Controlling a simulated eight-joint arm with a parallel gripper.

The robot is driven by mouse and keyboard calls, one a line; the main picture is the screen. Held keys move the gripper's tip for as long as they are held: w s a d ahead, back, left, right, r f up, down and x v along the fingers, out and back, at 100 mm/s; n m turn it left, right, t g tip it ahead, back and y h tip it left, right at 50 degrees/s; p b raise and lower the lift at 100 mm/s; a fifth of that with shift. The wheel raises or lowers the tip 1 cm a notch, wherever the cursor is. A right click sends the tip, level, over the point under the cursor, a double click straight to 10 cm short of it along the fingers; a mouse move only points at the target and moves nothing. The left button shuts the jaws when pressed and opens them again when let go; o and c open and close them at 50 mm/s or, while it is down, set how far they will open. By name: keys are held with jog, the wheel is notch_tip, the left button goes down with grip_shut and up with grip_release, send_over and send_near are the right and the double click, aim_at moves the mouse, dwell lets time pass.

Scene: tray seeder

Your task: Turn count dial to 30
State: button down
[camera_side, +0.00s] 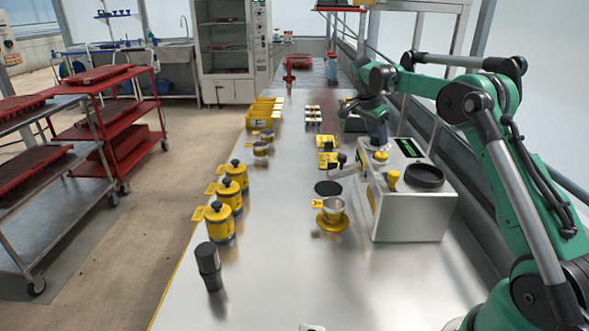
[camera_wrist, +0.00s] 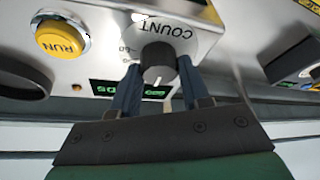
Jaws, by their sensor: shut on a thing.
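The seeder (camera_side: 408,222), a pale metal box with a dark display on top, stands at the right of the bench in the side view. In the wrist view its count dial (camera_wrist: 158,60) is a dark grey knob with a white pointer line, on a white plate marked COUNT, seen upside down. My gripper (camera_wrist: 158,80) is shut on the dial, with a blue-grey finger on either side. The pointer faces the display side; the scale numbers are partly hidden by the fingers. A green display (camera_wrist: 150,92) is partly covered, its reading unclear. In the side view my gripper (camera_side: 377,139) hides the dial.
A yellow RUN button (camera_wrist: 62,38) sits beside the dial. A black round bowl (camera_side: 425,175) is on the seeder's top. A metal funnel cup (camera_side: 333,207), yellow lidded jars (camera_side: 220,222) and a black cylinder (camera_side: 208,265) stand on the bench.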

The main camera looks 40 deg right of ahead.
dwell(0.4)
jog(key=shift+c, duration=2.1)
grip_release()
jog(key=shift+v, duration=2.8)
jog(key=s+a+r+n+t+y, duration=0.1)
jog(key=a+r+n+t, duration=0.1)
jog(key=a+n, duration=0.4)
jog(key=s+a+r+n+t, duration=0.1)
jog(key=a+n+t, duration=0.1)
jog(key=a+n, duration=0.35)
jog(key=s+a+f+n+t+y, duration=0.1)
jog(key=s+a+f+n+t, duration=0.1)
jog(key=s+a+n, duration=0.3)
jog(key=s+a+f+n+t+y, duration=0.2)
jog(key=s+a+f+n, duration=0.3)
jog(key=a, duration=0.5)
jog(key=shift+s+t, duration=0.3)
jog(key=shift+s, duration=0.05)
